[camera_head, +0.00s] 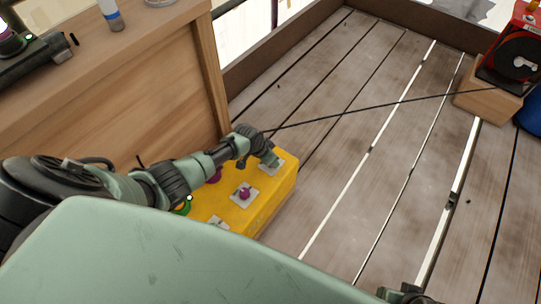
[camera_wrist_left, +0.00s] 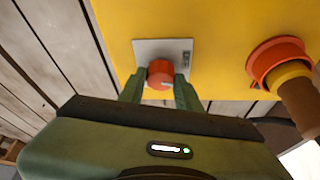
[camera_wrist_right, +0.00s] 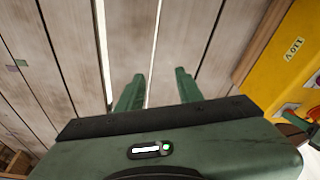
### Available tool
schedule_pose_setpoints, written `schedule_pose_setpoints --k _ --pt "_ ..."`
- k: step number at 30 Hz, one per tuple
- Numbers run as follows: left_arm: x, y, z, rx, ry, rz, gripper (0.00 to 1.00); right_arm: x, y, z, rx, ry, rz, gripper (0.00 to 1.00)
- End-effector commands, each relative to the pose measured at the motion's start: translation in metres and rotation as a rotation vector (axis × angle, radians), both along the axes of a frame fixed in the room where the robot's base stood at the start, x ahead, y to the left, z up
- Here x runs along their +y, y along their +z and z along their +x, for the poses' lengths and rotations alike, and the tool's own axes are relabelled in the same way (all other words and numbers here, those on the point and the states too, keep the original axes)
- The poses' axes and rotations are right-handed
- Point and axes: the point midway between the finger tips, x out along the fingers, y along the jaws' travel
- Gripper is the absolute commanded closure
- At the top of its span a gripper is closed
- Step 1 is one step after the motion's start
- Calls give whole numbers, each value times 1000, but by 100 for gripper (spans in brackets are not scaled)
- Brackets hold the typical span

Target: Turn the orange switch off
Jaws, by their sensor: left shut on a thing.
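The orange switch (camera_wrist_left: 160,72) is a round orange-red knob on a grey square plate (camera_wrist_left: 150,48), set on the yellow box (camera_wrist_left: 215,25). In the left wrist view my left gripper (camera_wrist_left: 159,88) has one finger on each side of the knob and is shut on it. In the head view my left gripper (camera_head: 270,158) reaches the far end of the yellow box (camera_head: 285,190) and hides the knob. The switch's on or off position cannot be told. My right gripper (camera_wrist_right: 158,82) is open and empty above the plank floor, away from the box.
A purple knob (camera_head: 244,193) on a grey plate sits nearer on the box. A red ring with a brown-ended plug (camera_wrist_left: 280,65) is beside the switch. A wooden cabinet (camera_head: 150,90) stands at left. A dark cable (camera_head: 380,106) runs to a red device (camera_head: 515,55) at right.

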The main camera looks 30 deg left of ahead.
Motion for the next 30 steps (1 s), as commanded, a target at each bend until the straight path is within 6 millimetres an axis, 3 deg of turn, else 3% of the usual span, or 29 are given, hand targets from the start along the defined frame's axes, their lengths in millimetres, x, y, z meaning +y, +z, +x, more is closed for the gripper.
schedule_pose_setpoints --k 6,12,18,30 --pt "-1 3 -1 3 120 1 100 2 -49 1 30 4 -1 64" --pt "-1 1 -1 3 193 1 100 2 -77 -2 42 7 -2 64" --pt "-1 0 -1 2 226 1 100 2 -91 -4 47 9 -2 64" --pt "-1 0 -1 2 233 1 100 2 -94 -5 49 9 -2 64"
